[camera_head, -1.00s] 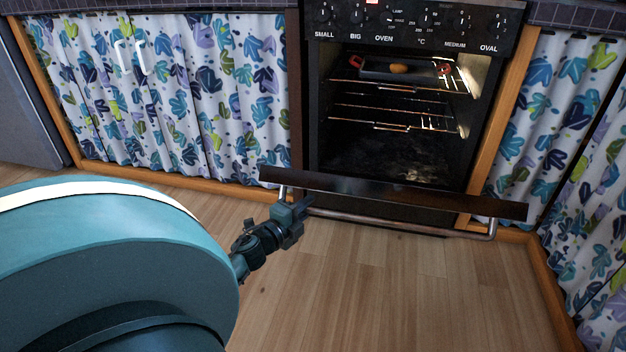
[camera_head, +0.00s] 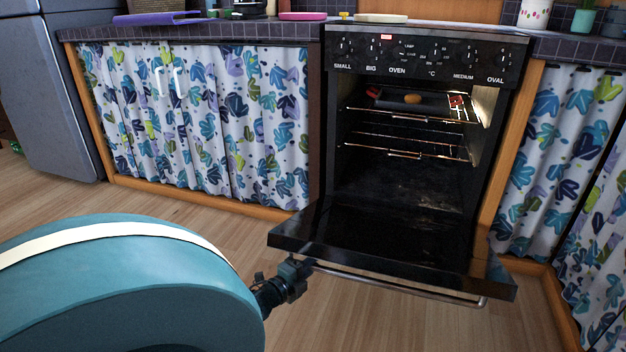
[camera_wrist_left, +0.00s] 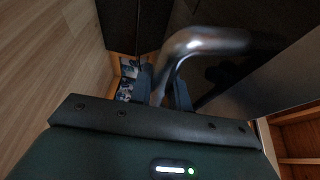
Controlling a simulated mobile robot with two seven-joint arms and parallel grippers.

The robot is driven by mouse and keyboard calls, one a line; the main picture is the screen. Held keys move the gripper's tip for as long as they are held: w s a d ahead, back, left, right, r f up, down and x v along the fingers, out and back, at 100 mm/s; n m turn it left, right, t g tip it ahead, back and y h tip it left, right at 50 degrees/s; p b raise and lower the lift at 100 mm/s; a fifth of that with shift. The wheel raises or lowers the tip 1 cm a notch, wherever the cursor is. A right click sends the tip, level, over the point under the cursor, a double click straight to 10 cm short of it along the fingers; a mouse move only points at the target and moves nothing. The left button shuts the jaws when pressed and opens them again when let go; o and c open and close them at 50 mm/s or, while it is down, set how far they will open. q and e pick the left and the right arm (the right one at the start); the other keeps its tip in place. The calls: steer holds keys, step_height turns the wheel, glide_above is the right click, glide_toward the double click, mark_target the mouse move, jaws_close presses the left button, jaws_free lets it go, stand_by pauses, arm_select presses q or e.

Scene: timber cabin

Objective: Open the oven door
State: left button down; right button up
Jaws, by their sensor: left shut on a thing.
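The black oven (camera_head: 425,60) stands in the counter line, its lit inside showing. Its door (camera_head: 390,240) is swung down and lies near level, with its inner face up. The metal handle bar (camera_head: 400,286) runs along the door's front edge. My left gripper (camera_head: 300,272) is at the left end of the handle. In the left wrist view, the fingers (camera_wrist_left: 165,90) are shut on the handle (camera_wrist_left: 205,42) close to its bend. My right gripper is not in view.
A tray (camera_head: 400,103) with a small orange-brown item (camera_head: 413,98) sits on the upper oven rack. Leaf-patterned curtains (camera_head: 210,120) hang left of the oven and more (camera_head: 540,150) hang right. The wooden floor (camera_head: 350,325) before the door is clear.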

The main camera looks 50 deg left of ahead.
arm_select(q)
steer(key=shift+s+f, duration=0.3)
steer(key=shift+f, duration=0.35)
steer(key=shift+s+f, duration=0.25)
steer(key=shift+f, duration=0.35)
steer(key=shift+d, duration=0.15)
steer(key=c, duration=1.5)
jaws_free()
steer(key=shift+c, duration=0.2)
steer(key=shift+o, duration=1.1)
steer(key=shift+r, duration=0.1)
steer(key=shift+w, duration=0.1)
steer(key=shift+d+r, duration=0.1)
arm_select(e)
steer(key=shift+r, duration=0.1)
arm_select(q)
steer(key=s+d+p, duration=0.2)
steer(key=s+p, duration=0.2)
steer(key=s, duration=0.9)
steer(key=shift+r, duration=0.3)
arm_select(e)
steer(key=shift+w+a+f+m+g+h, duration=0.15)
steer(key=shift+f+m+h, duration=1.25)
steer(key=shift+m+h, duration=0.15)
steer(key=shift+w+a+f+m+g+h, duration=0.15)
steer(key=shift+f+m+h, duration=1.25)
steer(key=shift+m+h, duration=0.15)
